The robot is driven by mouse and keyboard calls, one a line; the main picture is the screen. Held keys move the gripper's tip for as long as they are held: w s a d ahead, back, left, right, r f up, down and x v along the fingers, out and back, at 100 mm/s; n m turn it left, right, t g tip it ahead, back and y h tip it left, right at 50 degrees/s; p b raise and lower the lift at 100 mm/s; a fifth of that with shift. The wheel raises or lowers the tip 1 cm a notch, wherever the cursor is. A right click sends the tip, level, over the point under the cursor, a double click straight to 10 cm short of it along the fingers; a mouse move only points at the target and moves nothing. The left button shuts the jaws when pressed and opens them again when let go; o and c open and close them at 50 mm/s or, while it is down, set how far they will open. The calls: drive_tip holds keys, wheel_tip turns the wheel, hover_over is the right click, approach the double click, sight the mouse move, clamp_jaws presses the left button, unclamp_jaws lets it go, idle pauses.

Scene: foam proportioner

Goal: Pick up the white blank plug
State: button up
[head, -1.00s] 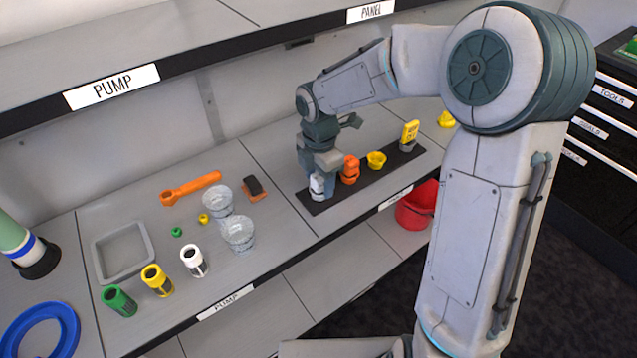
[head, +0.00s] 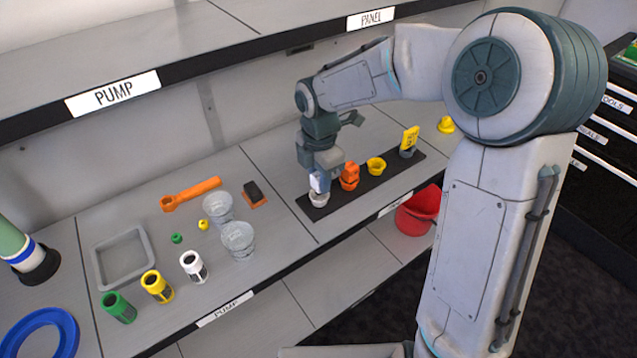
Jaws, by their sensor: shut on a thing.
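My gripper (head: 321,183) is over the left end of the black strip (head: 328,205) on the shelf. It is shut on the white blank plug (head: 317,182), which shows as a small white piece at the fingertips; the fingers hide part of it. A pale grey cup-like piece (head: 318,200) sits on the strip just below the plug. I cannot tell whether the plug still touches it.
Left are clear cups (head: 238,240), small bottles (head: 193,266), an orange wrench (head: 191,194) and a grey tray (head: 124,257).

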wheel_tip(320, 180, up, 2)
drive_tip(key=shift+r, duration=0.1)
drive_tip(key=w+d+r+p, duration=0.1)
drive_tip(key=d+r+p, duration=0.4)
drive_tip(key=d+r, duration=0.6)
drive_tip(key=shift+d+r, duration=0.25)
drive_tip(key=shift+d, duration=0.05)
